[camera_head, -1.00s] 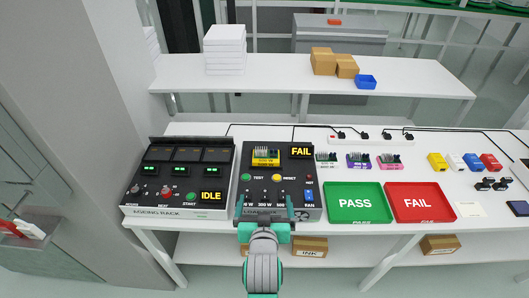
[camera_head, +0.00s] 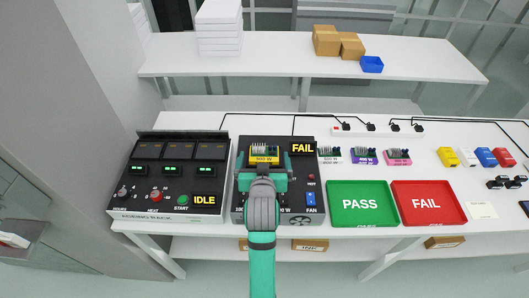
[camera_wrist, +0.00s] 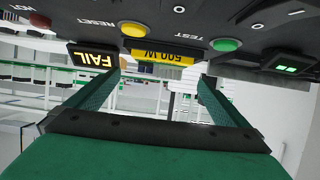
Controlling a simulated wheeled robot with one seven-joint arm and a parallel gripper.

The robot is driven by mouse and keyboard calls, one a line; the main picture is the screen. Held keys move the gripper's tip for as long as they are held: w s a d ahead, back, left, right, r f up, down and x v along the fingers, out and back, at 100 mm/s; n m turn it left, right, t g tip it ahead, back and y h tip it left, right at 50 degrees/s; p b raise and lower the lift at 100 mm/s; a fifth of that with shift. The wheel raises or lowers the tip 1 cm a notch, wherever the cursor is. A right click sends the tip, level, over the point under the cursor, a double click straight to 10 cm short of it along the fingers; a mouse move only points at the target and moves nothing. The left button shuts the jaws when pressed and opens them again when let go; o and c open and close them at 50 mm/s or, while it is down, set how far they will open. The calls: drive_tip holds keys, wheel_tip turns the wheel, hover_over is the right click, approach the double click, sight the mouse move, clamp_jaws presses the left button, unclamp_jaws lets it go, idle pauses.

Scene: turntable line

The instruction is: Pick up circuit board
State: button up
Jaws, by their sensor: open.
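A circuit board (camera_head: 264,148) with a yellow "500 W" label sits on the far part of the black test station, next to a lit FAIL display (camera_head: 302,147). My gripper (camera_head: 264,162) is open, just on the near side of this board and low over the station. In the wrist view, the yellow label (camera_wrist: 160,56) shows upside down between and beyond the two apart fingers (camera_wrist: 160,82). Nothing is between the fingers close to the palm. I cannot tell whether the fingertips reach beside the board. My wrist hides part of the station's buttons.
More boards with white, purple (camera_head: 364,156) and pink labels stand right of the station. A green PASS tray (camera_head: 362,221) and a red FAIL tray (camera_head: 429,220) lie in front of them. A black rack (camera_head: 150,205) reading IDLE is close on the left.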

sight(264, 151)
drive_tip(key=shift+x, duration=3.1)
drive_tip(key=shift+f, duration=0.1)
drive_tip(key=c, duration=1.3)
drive_tip(key=shift+c, duration=0.4)
